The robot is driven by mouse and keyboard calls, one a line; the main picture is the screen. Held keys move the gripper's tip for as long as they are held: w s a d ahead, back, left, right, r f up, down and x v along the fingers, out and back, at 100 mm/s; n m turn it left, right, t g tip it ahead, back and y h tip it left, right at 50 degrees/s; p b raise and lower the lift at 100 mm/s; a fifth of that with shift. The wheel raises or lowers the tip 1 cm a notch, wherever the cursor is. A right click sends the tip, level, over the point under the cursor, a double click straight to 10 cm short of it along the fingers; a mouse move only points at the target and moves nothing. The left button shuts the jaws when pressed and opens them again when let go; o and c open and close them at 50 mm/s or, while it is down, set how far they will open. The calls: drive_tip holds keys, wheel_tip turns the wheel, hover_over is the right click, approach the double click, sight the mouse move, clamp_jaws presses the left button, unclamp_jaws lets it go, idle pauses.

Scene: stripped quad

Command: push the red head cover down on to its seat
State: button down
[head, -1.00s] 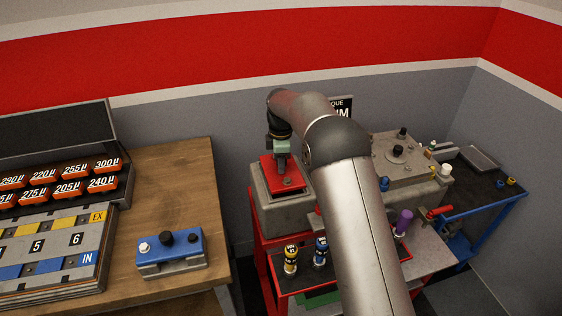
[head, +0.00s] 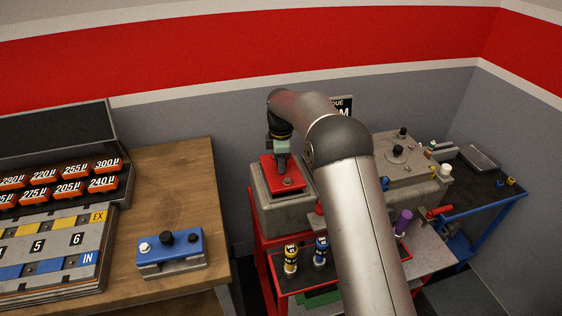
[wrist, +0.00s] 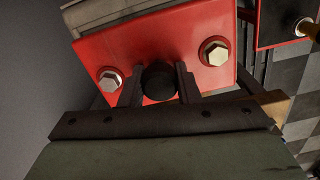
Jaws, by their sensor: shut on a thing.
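The red head cover (head: 268,170) lies on top of the grey block (head: 292,211), its seat, in the head view. In the wrist view the red cover (wrist: 150,42) fills the upper middle, with a silver hex bolt at each end and a dark round knob (wrist: 158,82) between them. My gripper (wrist: 158,88) is shut on the knob, one finger on each side. In the head view my gripper (head: 282,160) points down over the cover. Whether a gap is left under the cover cannot be told.
A red cart (head: 264,262) carries the block, with yellow and blue bottles on its lower shelf. A grey machine (head: 400,160) stands to the right. A wooden bench (head: 180,195) on the left holds a blue fixture (head: 172,250) and orange labelled blocks.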

drive_tip(key=shift+f+b, duration=0.7)
drive_tip(key=shift+f, duration=0.45)
drive_tip(key=c, duration=1)
unclamp_jaws()
wheel_tip(320, 180, up, 18)
drive_tip(key=b, duration=0.1)
drive_tip(key=shift+f, duration=0.25)
